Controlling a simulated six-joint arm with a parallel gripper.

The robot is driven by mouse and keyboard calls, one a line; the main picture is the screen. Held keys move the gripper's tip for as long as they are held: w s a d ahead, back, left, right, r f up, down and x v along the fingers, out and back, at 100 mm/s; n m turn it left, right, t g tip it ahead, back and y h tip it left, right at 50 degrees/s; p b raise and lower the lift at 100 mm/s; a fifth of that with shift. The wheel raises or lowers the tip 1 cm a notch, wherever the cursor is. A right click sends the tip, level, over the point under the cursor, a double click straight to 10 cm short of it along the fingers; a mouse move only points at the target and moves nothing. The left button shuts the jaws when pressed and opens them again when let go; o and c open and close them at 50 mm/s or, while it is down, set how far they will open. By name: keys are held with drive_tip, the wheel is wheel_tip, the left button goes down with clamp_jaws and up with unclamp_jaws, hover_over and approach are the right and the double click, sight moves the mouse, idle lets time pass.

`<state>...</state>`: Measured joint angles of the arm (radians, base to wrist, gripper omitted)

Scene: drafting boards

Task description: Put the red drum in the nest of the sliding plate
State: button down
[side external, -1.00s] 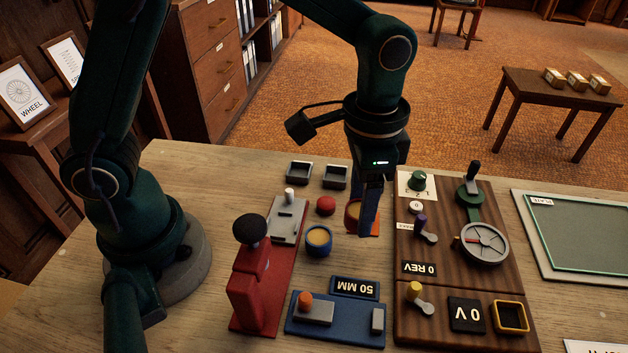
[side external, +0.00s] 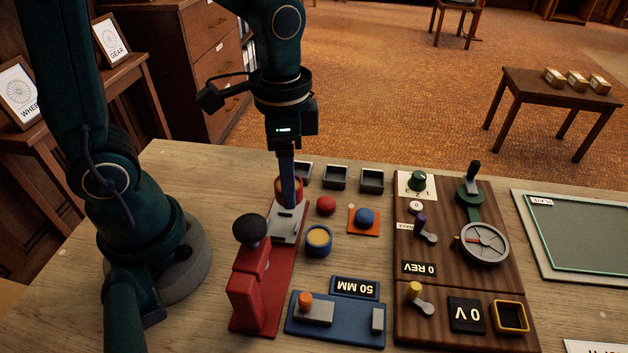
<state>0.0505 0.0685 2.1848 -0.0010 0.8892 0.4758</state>
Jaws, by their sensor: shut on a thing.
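My gripper (side external: 288,203) is shut on the red drum (side external: 297,188), a short cylinder partly hidden behind the finger. It holds the drum over the far end of the grey sliding plate (side external: 283,237), which sits on the red base (side external: 276,283) of a press-like fixture with a black knob. I cannot tell whether the drum touches the plate. The plate's nest is not clearly visible, and the drum and finger hide the plate's far end.
A blue drum (side external: 319,241) with a tan top and a red ball (side external: 326,205) stand close right of the plate. A blue ball (side external: 365,216) is on an orange square. Small dark trays (side external: 336,177) line the back. A wooden control panel (side external: 460,267) is farther right.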

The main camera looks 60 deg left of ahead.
sight(279, 189)
drive_tip(key=shift+s+f, duration=0.15)
drive_tip(key=shift+s, duration=0.7)
drive_tip(key=shift+f, duration=2)
drive_tip(key=shift+f, duration=0.65)
unclamp_jaws()
drive_tip(key=shift+w+r, duration=0.1)
drive_tip(key=shift+r, duration=3.4)
